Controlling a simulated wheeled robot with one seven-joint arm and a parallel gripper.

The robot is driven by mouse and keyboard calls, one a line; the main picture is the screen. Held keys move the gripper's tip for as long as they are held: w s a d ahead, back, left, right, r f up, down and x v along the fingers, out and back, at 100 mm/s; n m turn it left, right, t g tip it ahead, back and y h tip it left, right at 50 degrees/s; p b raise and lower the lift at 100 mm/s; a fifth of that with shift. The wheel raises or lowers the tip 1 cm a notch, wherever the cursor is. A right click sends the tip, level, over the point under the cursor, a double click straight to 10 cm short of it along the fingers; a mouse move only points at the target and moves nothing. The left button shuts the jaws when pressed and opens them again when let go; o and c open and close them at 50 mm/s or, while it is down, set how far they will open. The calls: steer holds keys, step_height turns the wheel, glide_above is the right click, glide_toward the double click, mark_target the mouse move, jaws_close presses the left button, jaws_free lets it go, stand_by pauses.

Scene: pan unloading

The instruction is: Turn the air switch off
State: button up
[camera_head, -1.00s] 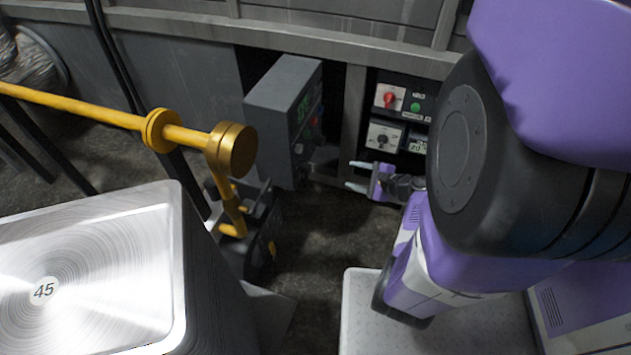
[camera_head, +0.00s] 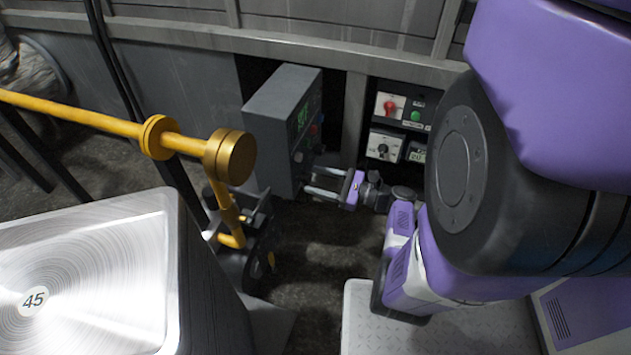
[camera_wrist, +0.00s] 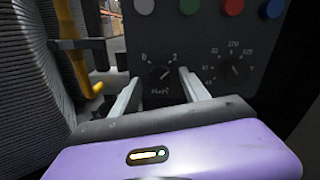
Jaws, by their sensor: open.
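A grey control box (camera_head: 275,125) stands at the middle of the head view, its panel turned to the right. In the wrist view its dark panel (camera_wrist: 205,45) carries a left dial knob (camera_wrist: 160,73) with a small label that I cannot read surely, probably the air switch. The numbers 0 and 2 flank this knob, and its exact pointing is hard to tell. My gripper (camera_head: 310,178) is open, its fingers pointing at the panel. In the wrist view my gripper (camera_wrist: 161,75) has one finger on each side of the left knob; contact cannot be told.
A second dial (camera_wrist: 238,68) with a numbered scale sits right of the left knob. Coloured buttons, including a red one (camera_wrist: 233,6), line the panel above. A yellow bar (camera_head: 90,115) and a metal block marked 45 (camera_head: 90,265) are at left. Another switch panel (camera_head: 400,125) is behind my gripper.

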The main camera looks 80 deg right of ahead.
steer(key=shift+w, duration=0.45)
jaws_close()
